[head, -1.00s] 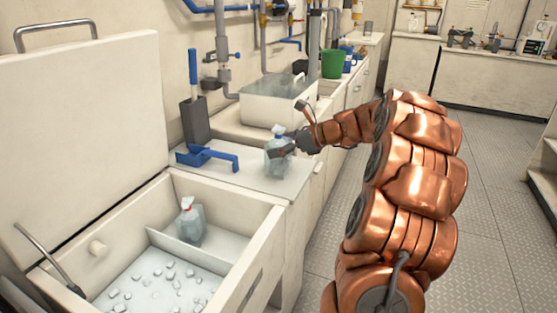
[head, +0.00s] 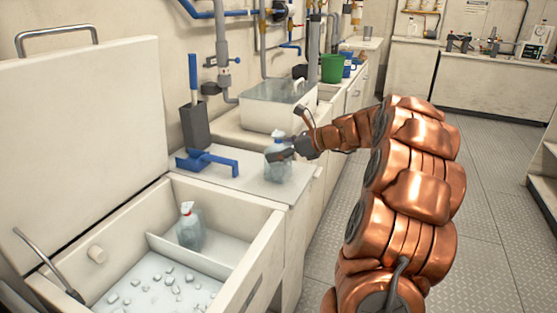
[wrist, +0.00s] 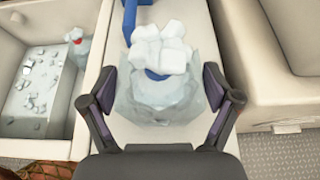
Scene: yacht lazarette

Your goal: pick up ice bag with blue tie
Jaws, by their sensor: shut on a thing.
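The ice bag with the blue tie (head: 278,169) is a clear bag of ice standing upright on the white counter top (head: 250,182). In the wrist view the bag (wrist: 160,105) sits between the two fingers, with white ice cubes and part of the blue tie showing at its top. My gripper (head: 285,153) is shut on the bag near its upper part; in the wrist view its fingers (wrist: 160,88) press in from both sides. I cannot tell whether the bag's base bears on the counter. A similar bag with a red tie (head: 190,232) stands inside the open ice chest.
The open ice chest (head: 262,232) with loose cubes is at the front left. A blue scoop (head: 207,161) lies on the counter left of the bag. A lidded bin (head: 275,112) stands behind it. Open floor (head: 480,190) lies to the right.

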